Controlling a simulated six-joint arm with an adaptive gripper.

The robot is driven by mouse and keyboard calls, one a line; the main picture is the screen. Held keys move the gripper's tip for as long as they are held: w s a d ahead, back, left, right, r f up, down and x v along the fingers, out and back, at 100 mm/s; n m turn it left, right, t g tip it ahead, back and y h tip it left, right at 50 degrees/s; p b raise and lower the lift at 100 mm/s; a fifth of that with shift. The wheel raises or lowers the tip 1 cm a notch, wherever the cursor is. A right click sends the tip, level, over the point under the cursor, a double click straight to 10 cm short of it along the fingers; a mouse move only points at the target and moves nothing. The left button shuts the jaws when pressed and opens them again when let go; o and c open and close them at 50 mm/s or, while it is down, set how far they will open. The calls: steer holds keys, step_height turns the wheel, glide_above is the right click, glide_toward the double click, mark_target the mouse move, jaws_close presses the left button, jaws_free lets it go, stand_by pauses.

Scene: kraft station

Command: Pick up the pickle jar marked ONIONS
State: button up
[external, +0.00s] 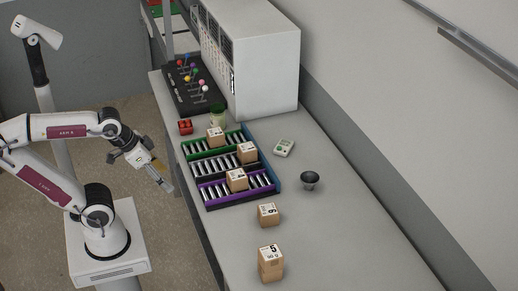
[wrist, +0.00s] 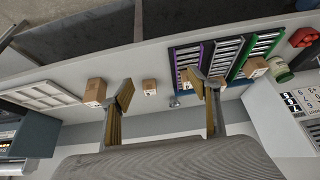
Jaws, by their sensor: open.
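A small green jar (external: 218,117) stands at the far end of the bench, by the green roller lane. A pale green jar (wrist: 280,70) shows at the right of the wrist view. I cannot read a label on it in either view, so I cannot tell whether it says ONIONS. My gripper (external: 163,180) hangs in the air left of the bench, apart from everything. In the wrist view my gripper (wrist: 163,90) has its two fingers wide apart with nothing between them.
A roller rack (external: 213,200) with green, black and purple lanes holds several cardboard boxes. Two more boxes (external: 268,215) stand nearer on the bench. A dark bowl (external: 310,181), a red block (external: 185,127) and a white cabinet (external: 265,70) are also there.

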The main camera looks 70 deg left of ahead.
mark_target(214, 113)
steer(key=w+a+f+n+t+y, duration=0.1)
steer(key=w+a+n+t+y, duration=0.1)
steer(key=w+a, duration=0.85)
steer(key=w+a+f+n+t+y, duration=0.1)
steer(key=w+a+n+t, duration=0.1)
steer(key=w+a, duration=0.8)
steer(key=w+a+f+n+y, duration=0.1)
steer(key=w+a+f+y, duration=0.1)
steer(key=a, duration=0.5)
steer(key=w+a+f+n+y, duration=0.2)
steer(key=a+f, duration=0.3)
steer(key=a, duration=0.3)
steer(key=w+a+f+n+y, duration=0.1)
steer(key=w+a+f+y, duration=0.1)
steer(key=a, duration=0.6)
steer(key=shift+f+n+t+y, duration=0.3)
steer(key=shift+f+y, duration=0.1)
steer(key=shift+f, duration=0.35)
steer(key=shift+s+a+f, duration=0.15)
steer(key=shift+a, duration=0.3)
steer(key=shift+x, duration=1.2)
